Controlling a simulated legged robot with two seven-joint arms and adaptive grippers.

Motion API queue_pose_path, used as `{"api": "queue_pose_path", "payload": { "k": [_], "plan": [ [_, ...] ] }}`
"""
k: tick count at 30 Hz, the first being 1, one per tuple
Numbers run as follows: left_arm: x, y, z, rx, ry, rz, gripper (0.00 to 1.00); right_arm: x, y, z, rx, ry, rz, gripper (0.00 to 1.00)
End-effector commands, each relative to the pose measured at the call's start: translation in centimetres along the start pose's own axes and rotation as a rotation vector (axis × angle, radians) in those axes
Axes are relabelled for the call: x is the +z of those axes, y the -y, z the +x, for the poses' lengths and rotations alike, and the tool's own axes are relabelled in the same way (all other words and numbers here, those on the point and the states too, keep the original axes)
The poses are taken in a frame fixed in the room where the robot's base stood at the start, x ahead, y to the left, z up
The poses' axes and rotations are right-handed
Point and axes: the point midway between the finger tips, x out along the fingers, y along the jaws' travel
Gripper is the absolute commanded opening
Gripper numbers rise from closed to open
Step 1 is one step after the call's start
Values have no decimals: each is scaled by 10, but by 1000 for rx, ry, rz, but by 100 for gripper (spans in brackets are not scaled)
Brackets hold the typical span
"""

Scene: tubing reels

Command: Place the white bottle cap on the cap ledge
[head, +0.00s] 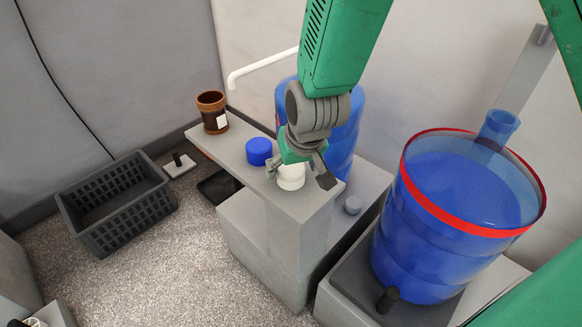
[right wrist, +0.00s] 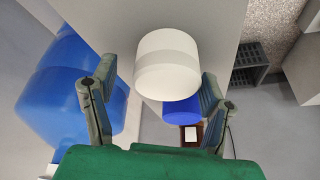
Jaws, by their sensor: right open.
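The white bottle cap (head: 291,178) appears to rest on the narrow grey ledge (head: 309,203), near its front end. It also shows large in the right wrist view (right wrist: 167,66). My right gripper (head: 298,177) is open, with a finger on either side of the white cap. In the right wrist view the fingers (right wrist: 158,76) stand apart, and gaps show beside the cap. A blue cap (head: 259,151) stands on the same ledge, further back. My left gripper is not in view.
A brown jar (head: 212,111) stands at the ledge's far end. A blue barrel (head: 347,144) is close behind my right gripper. A large blue tub with a red rim (head: 412,224) stands to the right. A dark crate (head: 117,204) is on the floor at left.

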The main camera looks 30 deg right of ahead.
Motion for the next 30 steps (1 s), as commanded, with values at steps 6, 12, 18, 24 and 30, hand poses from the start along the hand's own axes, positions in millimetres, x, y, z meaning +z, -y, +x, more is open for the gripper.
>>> {"api": "queue_pose_path", "payload": {
  "k": [6, 12, 18, 24, 30],
  "plan": [
    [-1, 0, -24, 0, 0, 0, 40, -3, 1, -50, -1, -5, -2, 69],
    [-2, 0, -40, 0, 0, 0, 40, -3, 0, -90, 0, -4, -1, 69],
    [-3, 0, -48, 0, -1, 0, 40, -2, 0, -111, -1, -2, -1, 69],
    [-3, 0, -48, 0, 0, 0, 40, -1, 0, -114, 0, -1, -1, 69],
    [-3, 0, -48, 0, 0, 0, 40, -1, 0, -114, 0, -1, -1, 69]
  ]
}}
